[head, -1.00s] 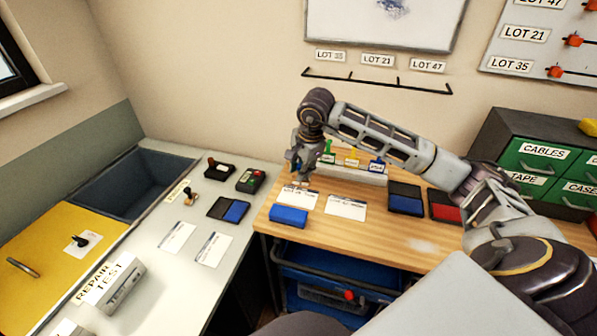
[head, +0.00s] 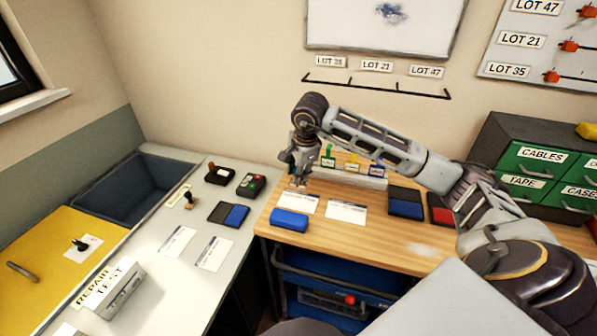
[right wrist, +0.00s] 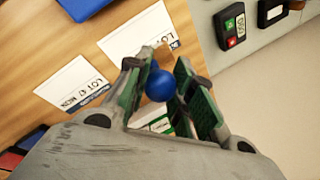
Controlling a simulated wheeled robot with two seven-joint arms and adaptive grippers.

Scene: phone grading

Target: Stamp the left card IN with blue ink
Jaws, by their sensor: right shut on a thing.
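My right gripper (head: 298,184) is above the back of the left card (head: 297,204) on the wooden table. In the right wrist view its fingers (right wrist: 160,88) are shut on a stamp with a round blue knob (right wrist: 159,86). A blue ink pad (head: 405,208) lies to the right. My left gripper is not seen.
A blue block (head: 289,220) lies in front of the left card. A red pad (head: 441,215) is right of the blue one. A rack with coloured tags (head: 345,171) stands behind the cards. The grey bench holds two more cards (head: 177,241) and another blue pad (head: 237,215).

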